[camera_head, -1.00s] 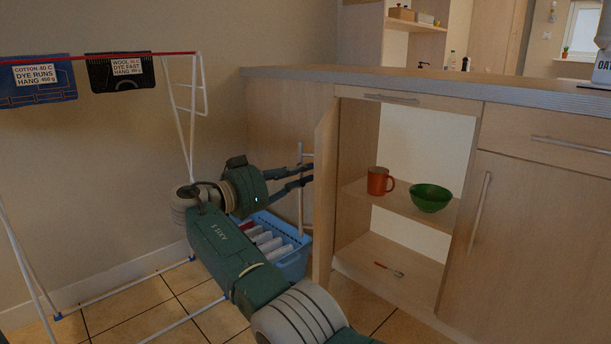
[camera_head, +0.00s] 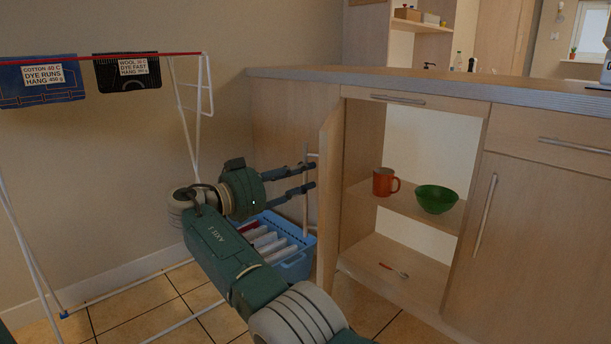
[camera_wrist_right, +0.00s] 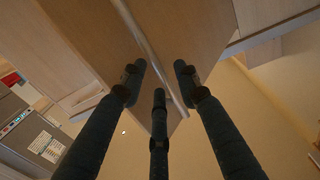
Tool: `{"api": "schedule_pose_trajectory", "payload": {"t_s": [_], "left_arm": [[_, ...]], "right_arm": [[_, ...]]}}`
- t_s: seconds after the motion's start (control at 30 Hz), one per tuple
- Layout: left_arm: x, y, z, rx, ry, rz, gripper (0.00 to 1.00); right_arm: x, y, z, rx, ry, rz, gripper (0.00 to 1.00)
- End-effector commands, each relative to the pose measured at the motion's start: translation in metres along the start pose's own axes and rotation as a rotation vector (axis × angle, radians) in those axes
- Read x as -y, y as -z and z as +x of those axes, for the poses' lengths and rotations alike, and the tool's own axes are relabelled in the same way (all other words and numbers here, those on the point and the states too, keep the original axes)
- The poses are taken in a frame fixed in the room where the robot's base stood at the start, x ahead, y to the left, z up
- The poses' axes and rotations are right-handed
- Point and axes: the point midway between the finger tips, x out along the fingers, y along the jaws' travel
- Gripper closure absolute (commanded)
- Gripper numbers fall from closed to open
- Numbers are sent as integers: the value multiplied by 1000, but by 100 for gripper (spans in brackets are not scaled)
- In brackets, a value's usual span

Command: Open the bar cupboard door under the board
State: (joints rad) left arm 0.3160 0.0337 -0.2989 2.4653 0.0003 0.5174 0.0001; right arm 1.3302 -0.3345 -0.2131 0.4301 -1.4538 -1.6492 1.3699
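The bar cupboard door (camera_head: 328,205) under the board stands wide open, swung out to the left and seen almost edge-on. Its pale bar handle (camera_head: 305,200) is on the door's left-facing side. In the right wrist view the handle (camera_wrist_right: 145,40) runs slantwise across the door panel (camera_wrist_right: 95,35), between my spread fingers. My right gripper (camera_head: 312,177) is at the handle from the left, fingers apart; in the wrist view (camera_wrist_right: 158,75) they look open and not closed on the bar. Whether any finger touches it I cannot tell. My left gripper is out of view.
A blue basket (camera_head: 295,262) stands below my gripper. A drying rack (camera_head: 199,120) stands left. The board (camera_head: 420,82) runs above.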

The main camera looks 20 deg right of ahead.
Motion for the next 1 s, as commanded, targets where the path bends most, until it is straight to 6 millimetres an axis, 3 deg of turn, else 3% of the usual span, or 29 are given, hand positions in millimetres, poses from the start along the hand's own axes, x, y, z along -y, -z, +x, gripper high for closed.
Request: {"api": "schedule_pose_trajectory", "payload": {"t_s": [0.17, 0.3, 0.87, 1.0], "left_arm": [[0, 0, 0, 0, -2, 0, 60], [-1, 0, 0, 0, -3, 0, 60], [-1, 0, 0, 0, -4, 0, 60], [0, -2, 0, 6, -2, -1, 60]], "right_arm": [[1, 1, -39, -1, 4, -1, 68], [2, 1, -49, -2, 7, 0, 68], [0, -1, -60, 1, 1, -1, 68], [10, -12, -59, 25, 39, -19, 96]]}}
